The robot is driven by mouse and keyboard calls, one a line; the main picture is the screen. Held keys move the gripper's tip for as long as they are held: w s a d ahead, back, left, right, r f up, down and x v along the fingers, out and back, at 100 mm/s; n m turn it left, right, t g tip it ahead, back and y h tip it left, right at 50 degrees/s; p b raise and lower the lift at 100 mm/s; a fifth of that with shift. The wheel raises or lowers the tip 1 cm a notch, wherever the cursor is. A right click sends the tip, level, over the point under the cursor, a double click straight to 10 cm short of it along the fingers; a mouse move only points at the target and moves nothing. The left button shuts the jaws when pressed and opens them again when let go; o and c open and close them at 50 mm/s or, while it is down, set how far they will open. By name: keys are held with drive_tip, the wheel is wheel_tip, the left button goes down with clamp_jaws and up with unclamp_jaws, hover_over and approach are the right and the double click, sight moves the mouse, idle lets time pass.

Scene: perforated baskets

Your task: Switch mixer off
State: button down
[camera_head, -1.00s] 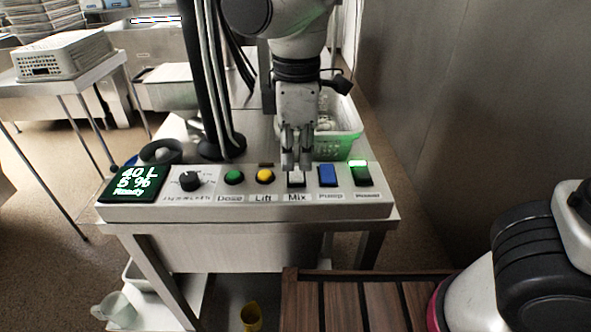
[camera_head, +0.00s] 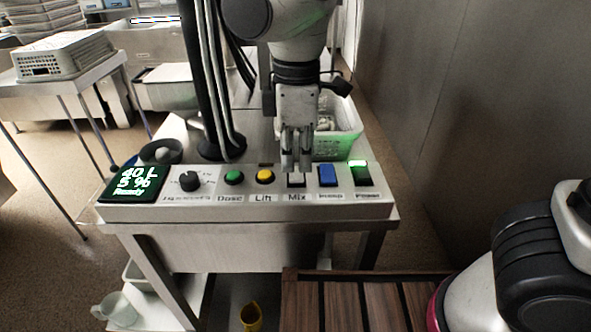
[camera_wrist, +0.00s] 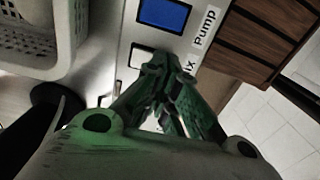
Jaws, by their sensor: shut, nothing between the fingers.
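The control panel (camera_head: 205,212) stands on a steel bench. Its Mix switch (camera_head: 297,183) is a pale rocker above the label "Mix" and is partly hidden by my fingers. My gripper (camera_head: 297,170) is shut and empty, pointing down at the Mix switch. In the wrist view my fingertips (camera_wrist: 160,62) are over or beside the switch's pale edge (camera_wrist: 141,56); I cannot tell whether they touch it. The blue Pump switch (camera_head: 327,175) is just right of it. The display (camera_head: 133,184) reads "40 L 5 % Ready".
The Power switch (camera_head: 361,173) has a lit green top. The yellow Lift button (camera_head: 265,176), green Dose button (camera_head: 234,177) and black knob (camera_head: 190,181) lie to the left. A white perforated basket (camera_head: 340,140) stands behind my gripper, and a black column with hoses (camera_head: 205,85) rises left of it.

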sight(296, 177)
drive_tip(key=shift+f, duration=0.95)
idle(0.4)
drive_tip(key=shift+r, duration=3.5)
drive_tip(key=shift+a+m, duration=0.1)
drive_tip(key=shift+m, duration=0.2)
drive_tip(key=d, duration=0.1)
drive_tip(key=d+f+m, duration=0.1)
drive_tip(key=d+m, duration=0.1)
drive_tip(key=shift+d+f, duration=0.15)
drive_tip(key=shift+f, duration=0.15)
drive_tip(key=d+r+m+t, duration=0.1)
drive_tip(key=d+m, duration=0.7)
drive_tip(key=d, duration=0.9)
drive_tip(key=d+r+m+t, duration=0.2)
drive_tip(key=d+m, duration=0.6)
drive_tip(key=d, duration=0.9)
drive_tip(key=shift+s+d+r+t, duration=0.15)
drive_tip(key=shift+s+r+t, duration=0.2)
drive_tip(key=shift+t, duration=0.35)
